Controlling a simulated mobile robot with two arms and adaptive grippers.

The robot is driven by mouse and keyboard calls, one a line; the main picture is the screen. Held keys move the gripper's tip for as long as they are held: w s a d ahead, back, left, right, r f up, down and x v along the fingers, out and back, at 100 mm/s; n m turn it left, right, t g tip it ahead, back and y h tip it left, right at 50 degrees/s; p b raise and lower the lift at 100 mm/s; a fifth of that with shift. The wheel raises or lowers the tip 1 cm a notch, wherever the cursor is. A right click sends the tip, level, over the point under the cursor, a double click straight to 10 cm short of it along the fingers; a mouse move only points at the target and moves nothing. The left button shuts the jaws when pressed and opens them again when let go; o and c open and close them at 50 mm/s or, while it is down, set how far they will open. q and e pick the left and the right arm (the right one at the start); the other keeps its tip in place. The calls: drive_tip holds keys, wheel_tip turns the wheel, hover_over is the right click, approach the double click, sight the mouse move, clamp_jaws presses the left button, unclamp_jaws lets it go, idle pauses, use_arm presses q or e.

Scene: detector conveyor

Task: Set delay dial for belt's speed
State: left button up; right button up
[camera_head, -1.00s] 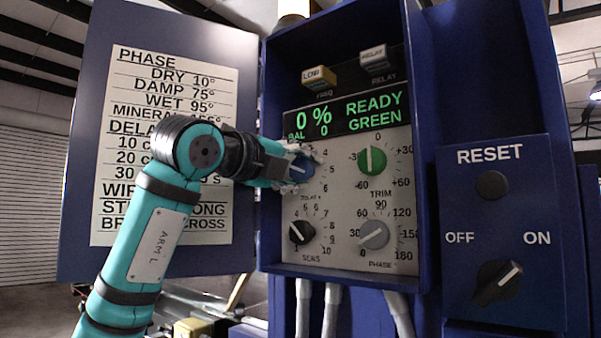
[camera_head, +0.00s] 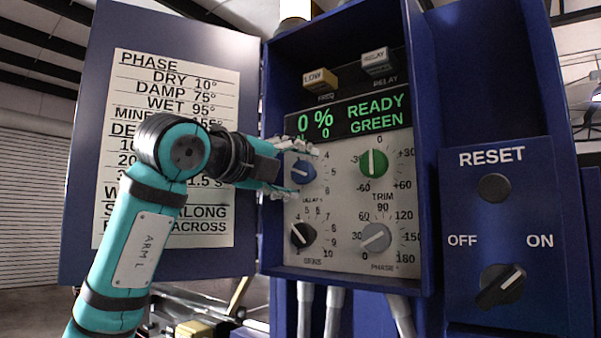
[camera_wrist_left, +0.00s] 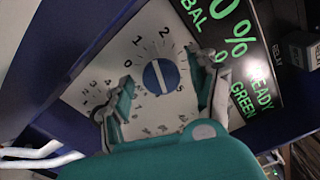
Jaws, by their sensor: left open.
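The blue delay dial (camera_head: 299,171) is on the cream panel (camera_head: 340,215), at upper left under the display. It also shows in the left wrist view (camera_wrist_left: 160,76), with a white pointer line and numbers around it, but its exact setting is hard to tell. My left gripper (camera_head: 294,172) is open, its fingers above and below the dial in the head view and on either side of it in the left wrist view (camera_wrist_left: 164,84). It seems not to grip the dial. The chart (camera_head: 165,95) on the open door has delay rows partly hidden by my arm. My right gripper is out of view.
The display (camera_head: 348,115) reads 0 %, READY, GREEN. Close by are the green trim dial (camera_head: 373,163), black sens dial (camera_head: 302,235) and grey phase dial (camera_head: 375,237). The cabinet's blue rim (camera_head: 268,110) surrounds the panel. The reset box (camera_head: 500,215) is at right.

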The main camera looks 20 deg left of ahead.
use_arm(q)
drive_tip(key=v, duration=1)
drive_tip(key=shift+a+r, duration=0.1)
